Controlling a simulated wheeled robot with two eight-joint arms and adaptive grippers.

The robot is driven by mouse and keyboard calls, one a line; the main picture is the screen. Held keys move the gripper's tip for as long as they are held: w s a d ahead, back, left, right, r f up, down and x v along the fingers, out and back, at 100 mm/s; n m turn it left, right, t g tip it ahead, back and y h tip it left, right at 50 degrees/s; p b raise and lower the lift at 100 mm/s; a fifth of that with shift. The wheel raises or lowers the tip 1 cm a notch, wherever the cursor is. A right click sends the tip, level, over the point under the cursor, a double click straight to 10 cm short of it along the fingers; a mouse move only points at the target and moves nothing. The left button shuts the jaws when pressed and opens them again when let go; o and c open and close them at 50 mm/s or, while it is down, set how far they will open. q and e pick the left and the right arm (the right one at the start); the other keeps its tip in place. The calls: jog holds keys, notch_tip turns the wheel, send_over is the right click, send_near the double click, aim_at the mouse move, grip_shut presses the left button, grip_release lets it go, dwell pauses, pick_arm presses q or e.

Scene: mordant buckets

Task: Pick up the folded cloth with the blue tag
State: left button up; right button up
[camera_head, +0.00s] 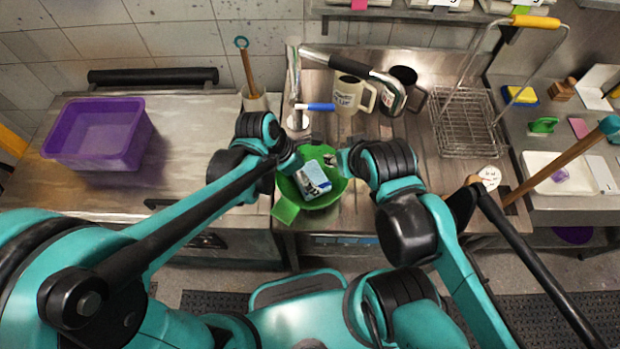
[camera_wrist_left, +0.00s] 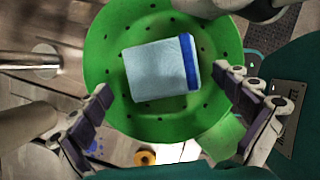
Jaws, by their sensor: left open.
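The folded cloth (camera_wrist_left: 155,70) is light blue with a dark blue band along one edge. It lies flat in the green colander (camera_wrist_left: 215,45). In the head view the cloth (camera_head: 315,172) shows partly behind gripper parts, inside the colander (camera_head: 338,190). My left gripper (camera_wrist_left: 163,82) is open, one finger on each side of the cloth, with gaps between the fingers and the cloth. In the head view the left gripper (camera_head: 308,182) is over the colander. My right gripper (camera_head: 331,160) is at the colander's far right rim; its fingers are too small to read.
Two mugs (camera_head: 350,94) and a tap (camera_head: 294,80) stand behind the colander. A wire basket (camera_head: 465,125) with a yellow handle is to the right. A purple tub (camera_head: 100,135) sits on the left counter, with bare metal surface between it and the colander.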

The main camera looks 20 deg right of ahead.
aim_at(311, 176)
pick_arm(q)
jog(key=b+x, duration=0.1)
jog(key=x, duration=0.3)
jog(key=shift+f, duration=0.2)
jog(key=c, duration=1.1)
jog(key=shift+r, duration=0.1)
